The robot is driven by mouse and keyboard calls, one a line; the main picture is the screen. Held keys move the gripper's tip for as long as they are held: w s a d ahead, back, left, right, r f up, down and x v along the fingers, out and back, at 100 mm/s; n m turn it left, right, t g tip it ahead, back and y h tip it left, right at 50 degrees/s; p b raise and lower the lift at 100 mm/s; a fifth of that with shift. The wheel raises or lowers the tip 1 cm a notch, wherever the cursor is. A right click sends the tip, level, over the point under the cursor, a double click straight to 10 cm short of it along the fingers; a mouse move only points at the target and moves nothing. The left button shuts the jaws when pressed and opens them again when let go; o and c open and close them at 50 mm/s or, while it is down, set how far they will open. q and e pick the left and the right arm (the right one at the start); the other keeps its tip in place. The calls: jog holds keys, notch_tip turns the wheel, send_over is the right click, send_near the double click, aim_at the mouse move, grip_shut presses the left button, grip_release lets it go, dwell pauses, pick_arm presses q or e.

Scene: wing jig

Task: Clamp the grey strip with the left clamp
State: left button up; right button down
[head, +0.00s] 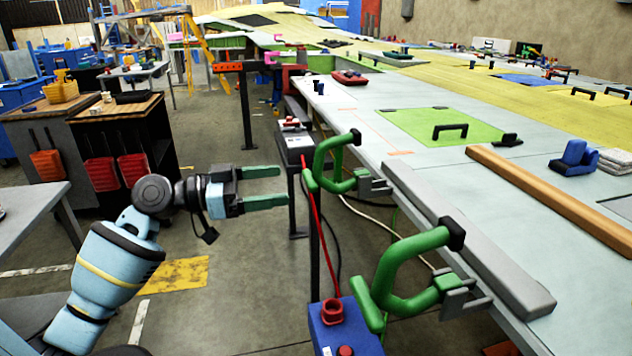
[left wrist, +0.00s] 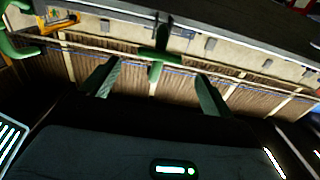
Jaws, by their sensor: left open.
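The grey strip (head: 470,245) lies along the near edge of the wing table. Two green clamps sit at this edge: the left clamp (head: 322,163) near the strip's far end, and the right clamp (head: 385,268) closer to me. Each has a black pad above the strip's edge; I cannot tell whether either pad touches it. My left gripper (head: 282,186) is open and empty, left of the left clamp and apart from it, fingers pointing at it. In the left wrist view, a green clamp part (left wrist: 158,58) shows between the open fingers (left wrist: 156,76). My right gripper is out of view.
A wooden bar (head: 550,200) lies on the table behind the strip. A blue box (head: 345,330) with a red cable stands below the right clamp. A dark box on a stand (head: 295,147) is just beyond my left gripper.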

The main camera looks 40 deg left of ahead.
aim_at(305, 180)
pick_arm(q)
jog(key=p+x, duration=0.2)
jog(key=x, duration=0.4)
jog(key=shift+w+d+r, duration=0.15)
jog(key=shift+w+d, duration=0.05)
jog(key=shift+w, duration=0.05)
jog(key=shift+w+d, duration=0.35)
jog(key=shift+w, duration=0.05)
jog(key=c, duration=1.3)
jog(key=shift+c, duration=0.5)
